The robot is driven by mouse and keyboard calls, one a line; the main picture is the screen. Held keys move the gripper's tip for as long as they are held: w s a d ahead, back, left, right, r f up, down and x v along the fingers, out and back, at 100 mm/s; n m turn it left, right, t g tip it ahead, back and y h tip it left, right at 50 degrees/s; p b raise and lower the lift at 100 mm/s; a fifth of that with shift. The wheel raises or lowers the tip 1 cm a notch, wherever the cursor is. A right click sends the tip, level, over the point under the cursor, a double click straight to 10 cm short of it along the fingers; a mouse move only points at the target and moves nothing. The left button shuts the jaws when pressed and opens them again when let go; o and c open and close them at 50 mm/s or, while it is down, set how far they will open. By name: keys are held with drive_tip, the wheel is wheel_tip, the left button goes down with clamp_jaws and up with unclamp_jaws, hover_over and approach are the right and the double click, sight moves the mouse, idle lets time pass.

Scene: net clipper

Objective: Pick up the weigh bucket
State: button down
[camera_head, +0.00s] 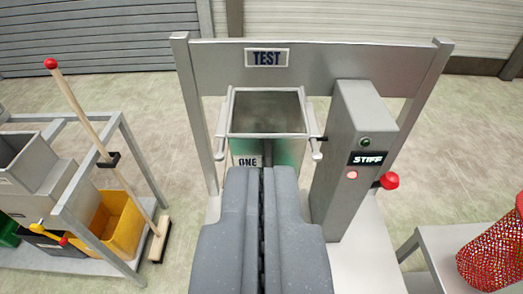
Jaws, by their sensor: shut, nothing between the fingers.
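No label in view reads weigh bucket, so I cannot tell for certain which container it is. An open-topped metal bin (268,103) with a greenish front and a "ONE" label hangs in the machine frame under a "TEST" sign. A grey open box (32,165) sits on the rack at left, cut by the picture edge. My gripper (262,170) is shut and empty, its two grey fingers side by side. Its tips overlap the lower front of the metal bin in the picture; I cannot tell whether they touch it.
A grey post (360,150) marked "STIFF" carries a red knob (389,181) right of the bin. The left rack (105,255) holds a yellow bin (118,226); a red-tipped broom (92,125) leans there. A red mesh basket (492,258) stands at right. Floor is open behind.

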drive_tip(key=c, duration=1.9)
unclamp_jaws()
drive_tip(key=o, duration=0.5)
drive_tip(key=shift+w+f, duration=0.2)
drive_tip(key=o, duration=1.4)
drive_tip(key=w+f+n, duration=0.3)
drive_tip(key=w+f, duration=0.2)
drive_tip(key=f, duration=0.1)
drive_tip(key=shift+a+n+h, duration=0.25)
drive_tip(key=shift+n+h, duration=0.15)
drive_tip(key=n+t, duration=0.3)
drive_tip(key=n, duration=1.1)
approach(267, 155)
drive_tip(key=s+f, duration=0.4)
drive_tip(key=f, duration=0.1)
drive_tip(key=shift+w+d+r+p, duration=0.1)
drive_tip(key=shift+w+p, duration=1.55)
drive_tip(key=shift+w, duration=1.8)
drive_tip(key=shift+w+r+p, duration=0.1)
drive_tip(key=shift+w+p, duration=1.5)
drive_tip(key=shift+w, duration=1.9)
